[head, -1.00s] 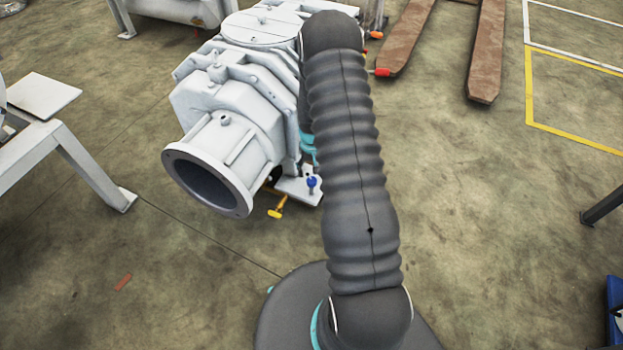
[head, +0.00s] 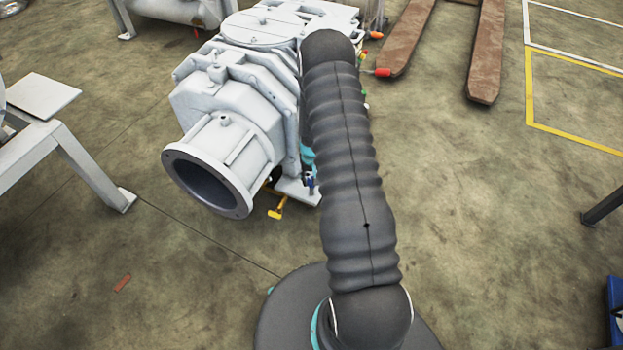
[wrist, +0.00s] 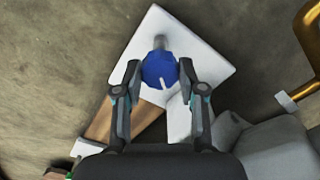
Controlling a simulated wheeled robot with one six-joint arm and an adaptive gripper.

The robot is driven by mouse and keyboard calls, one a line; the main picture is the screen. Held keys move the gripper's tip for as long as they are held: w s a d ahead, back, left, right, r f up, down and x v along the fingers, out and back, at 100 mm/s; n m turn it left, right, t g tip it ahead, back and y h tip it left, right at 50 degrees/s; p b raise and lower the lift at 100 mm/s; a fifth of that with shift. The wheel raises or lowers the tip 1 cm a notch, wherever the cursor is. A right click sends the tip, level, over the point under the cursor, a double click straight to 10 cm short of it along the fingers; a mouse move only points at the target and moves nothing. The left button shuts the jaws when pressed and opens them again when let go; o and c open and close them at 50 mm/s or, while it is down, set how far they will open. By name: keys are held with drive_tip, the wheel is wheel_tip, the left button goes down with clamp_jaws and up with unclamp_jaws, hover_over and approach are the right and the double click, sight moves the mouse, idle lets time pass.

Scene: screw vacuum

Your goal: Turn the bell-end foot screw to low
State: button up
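The foot screw has a blue round head (wrist: 159,70) with a white mark pointing toward the bottom of the wrist view. A grey stud shows just above it, over a white foot plate (wrist: 205,45). In the head view the blue screw head (head: 310,182) is small and partly covered, at the foot of the white vacuum pump (head: 245,90) near its open round bell end (head: 205,182). My gripper (wrist: 160,69) has one finger on each side of the blue head, with its fingertips very close to it. I cannot tell whether they touch it.
A yellow handle (head: 277,208) sticks out under the pump, and a yellow bar (wrist: 306,45) shows at the right in the wrist view. A brown strip (wrist: 128,118) lies beside the plate. A grey stand (head: 85,165) is at left.

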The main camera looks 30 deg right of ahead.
drive_tip(key=shift+n+b, duration=0.3)
drive_tip(key=shift+n, duration=0.1)
drive_tip(key=n+b, duration=0.2)
drive_tip(key=n, duration=0.1)
drive_tip(key=shift+f+n, duration=0.1)
drive_tip(key=shift+n, duration=0.3)
drive_tip(key=n+b, duration=0.2)
drive_tip(key=n, duration=0.3)
drive_tip(key=n+b, duration=0.1)
drive_tip(key=n, duration=0.4)
drive_tip(key=shift+b, duration=0.3)
drive_tip(key=n+b, duration=0.1)
drive_tip(key=n, duration=0.3)
drive_tip(key=shift+n, duration=0.4)
drive_tip(key=o, duration=1.1)
drive_tip(key=shift+o, duration=0.2)
